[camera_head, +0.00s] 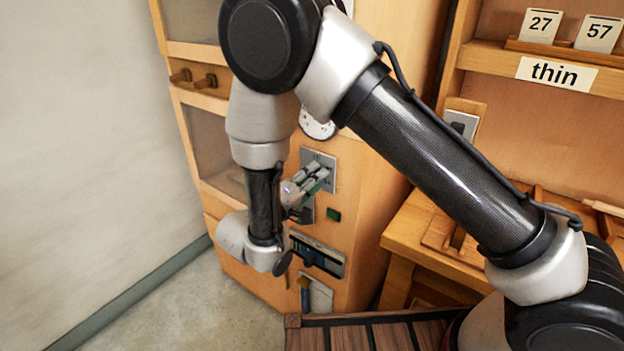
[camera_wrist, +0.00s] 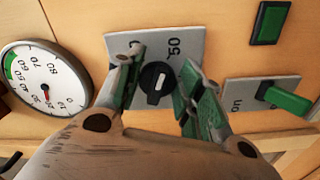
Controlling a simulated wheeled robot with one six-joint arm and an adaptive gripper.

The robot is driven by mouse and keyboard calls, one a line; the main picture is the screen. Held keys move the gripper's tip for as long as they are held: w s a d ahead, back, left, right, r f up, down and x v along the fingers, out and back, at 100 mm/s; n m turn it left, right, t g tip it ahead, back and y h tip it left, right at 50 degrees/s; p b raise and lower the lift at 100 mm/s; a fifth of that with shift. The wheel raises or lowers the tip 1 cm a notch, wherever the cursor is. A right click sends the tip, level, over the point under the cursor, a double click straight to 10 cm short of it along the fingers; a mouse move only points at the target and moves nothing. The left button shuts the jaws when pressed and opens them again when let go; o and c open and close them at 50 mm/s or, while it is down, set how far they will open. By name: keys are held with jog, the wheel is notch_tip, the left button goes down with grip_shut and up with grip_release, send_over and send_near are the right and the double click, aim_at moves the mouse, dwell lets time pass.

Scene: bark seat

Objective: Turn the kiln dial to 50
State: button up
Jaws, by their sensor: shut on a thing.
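The kiln dial (camera_wrist: 157,84) is a round black knob with a white mark on its face, set on a grey plate (camera_wrist: 120,42) on the wooden kiln front. The number 50 (camera_wrist: 174,47) is printed on the plate, and another label at its left is partly hidden by a finger. My gripper (camera_wrist: 160,74) has its two green-padded fingers on either side of the knob, shut on it. In the head view my gripper (camera_head: 318,174) reaches the dial plate (camera_head: 330,160), and its fingers hide the knob. I cannot tell exactly which value the mark points to.
A round gauge (camera_wrist: 42,80) with a red needle is left of the dial in the wrist view. A green button (camera_wrist: 269,22) and a green lever switch (camera_wrist: 285,99) are to the right. A slider panel (camera_head: 330,262) sits lower on the kiln, and a workbench (camera_head: 405,235) stands beside it.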

jog(key=shift+f+m, duration=0.15)
jog(key=shift+m, duration=0.65)
jog(key=o, duration=0.9)
jog(key=shift+s+a, duration=0.1)
jog(key=v, duration=1.1)
jog(key=shift+s+a, duration=0.25)
jog(key=shift+s, duration=0.05)
